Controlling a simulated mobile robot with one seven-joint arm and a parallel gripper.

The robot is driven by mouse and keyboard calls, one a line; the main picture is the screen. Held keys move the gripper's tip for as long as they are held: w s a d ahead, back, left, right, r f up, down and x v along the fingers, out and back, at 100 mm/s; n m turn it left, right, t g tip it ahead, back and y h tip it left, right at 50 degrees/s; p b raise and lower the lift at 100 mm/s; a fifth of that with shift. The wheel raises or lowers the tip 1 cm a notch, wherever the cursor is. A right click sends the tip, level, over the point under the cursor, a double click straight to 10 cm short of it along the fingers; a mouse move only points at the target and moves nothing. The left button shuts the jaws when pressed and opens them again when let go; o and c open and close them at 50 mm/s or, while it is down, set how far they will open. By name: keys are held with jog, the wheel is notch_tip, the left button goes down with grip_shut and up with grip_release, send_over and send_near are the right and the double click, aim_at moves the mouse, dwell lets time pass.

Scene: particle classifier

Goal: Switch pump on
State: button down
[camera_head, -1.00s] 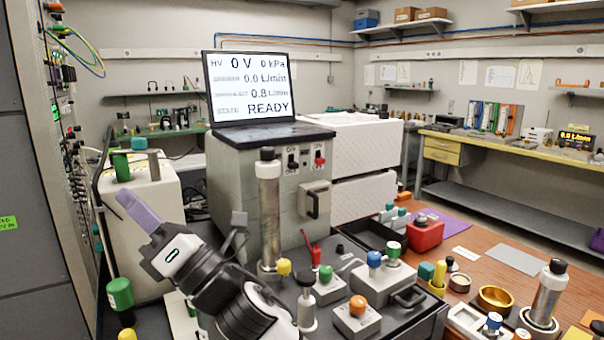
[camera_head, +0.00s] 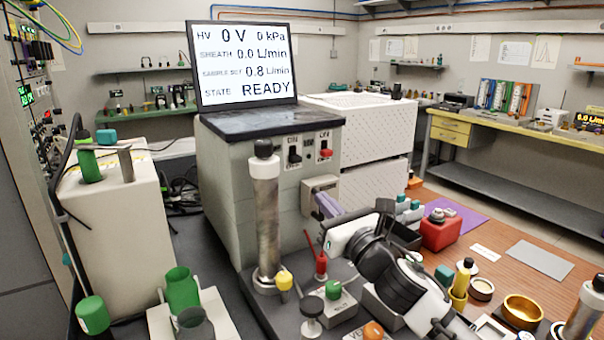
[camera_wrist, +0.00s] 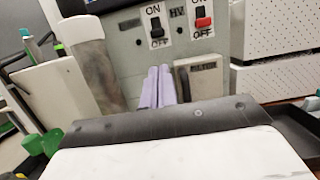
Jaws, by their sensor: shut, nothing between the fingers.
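The grey instrument box (camera_head: 225,190) has two rocker switches on its front panel, each marked ON above and OFF below. The left switch (camera_head: 294,155) is black and the right switch (camera_head: 326,150) has a red lower part. In the wrist view the black switch (camera_wrist: 157,28) and the red switch (camera_wrist: 203,18) show, with an HV label between them. No pump label is readable, and I cannot tell the black switch's position. My gripper (camera_head: 325,205) has purple fingers, shut and empty. In the wrist view my gripper (camera_wrist: 158,72) points at the panel, below the black switch and apart from it.
A steel cylinder (camera_head: 265,220) stands left of my gripper, close to the panel. The screen (camera_head: 243,65) reads 0 V, READY.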

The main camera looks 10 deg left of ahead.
aim_at(297, 158)
jog(key=shift+a, duration=0.1)
jog(key=p+x, duration=0.3)
jog(key=x, duration=0.6)
jog(key=shift+w+a, duration=0.25)
jog(key=shift+r, duration=0.1)
jog(key=shift+r, duration=1.4)
